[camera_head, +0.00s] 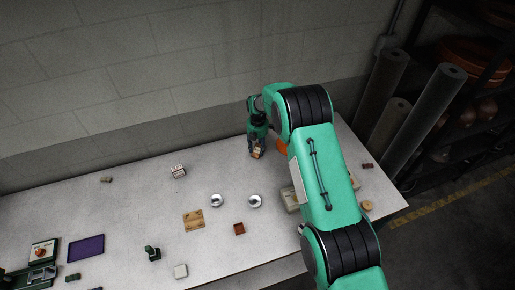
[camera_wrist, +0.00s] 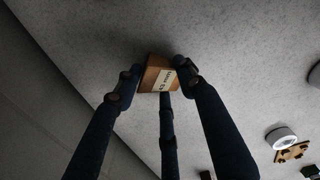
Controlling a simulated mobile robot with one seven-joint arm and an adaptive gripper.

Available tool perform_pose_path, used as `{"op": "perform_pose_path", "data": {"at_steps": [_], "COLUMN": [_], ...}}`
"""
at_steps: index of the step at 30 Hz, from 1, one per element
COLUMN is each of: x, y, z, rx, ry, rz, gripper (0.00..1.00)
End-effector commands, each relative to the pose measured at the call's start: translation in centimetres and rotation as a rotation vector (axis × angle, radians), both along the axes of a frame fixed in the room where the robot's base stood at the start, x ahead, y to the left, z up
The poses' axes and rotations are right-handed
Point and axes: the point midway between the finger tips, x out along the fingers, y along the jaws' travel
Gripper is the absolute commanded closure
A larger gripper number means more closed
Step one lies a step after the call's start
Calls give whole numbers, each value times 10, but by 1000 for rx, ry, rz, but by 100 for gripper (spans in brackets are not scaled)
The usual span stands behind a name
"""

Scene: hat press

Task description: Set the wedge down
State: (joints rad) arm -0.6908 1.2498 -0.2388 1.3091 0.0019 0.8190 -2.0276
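The wedge (camera_wrist: 155,72) is a small tan-brown block with a pale printed label, seen between my fingers in the wrist view. In the head view the wedge (camera_head: 257,153) is a small tan shape at the end of my gripper. My gripper (camera_wrist: 160,82) has dark fingers, and their tips touch the wedge from the sides and below in the picture. In the head view my gripper (camera_head: 256,146) points down over the back of the white table (camera_head: 130,210). I cannot tell whether the wedge touches the table.
An orange thing (camera_head: 282,146) is partly hidden behind my arm. Two round metal pieces (camera_head: 216,200) (camera_head: 255,201), a wooden plate (camera_head: 194,220), a reddish tray (camera_head: 239,229) and a small labelled box (camera_head: 178,171) stand in front and left. The table around my gripper's left is clear. A wall runs behind.

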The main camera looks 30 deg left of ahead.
Motion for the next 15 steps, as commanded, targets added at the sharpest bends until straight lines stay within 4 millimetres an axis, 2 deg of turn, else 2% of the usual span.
{"op": "perform_pose_path", "data": {"at_steps": [2,15], "x": [0,0], "y": [0,0], "z": [0,3], "rx": [0,0], "ry": [0,0], "rz": [0,0], "gripper": [44,44]}}
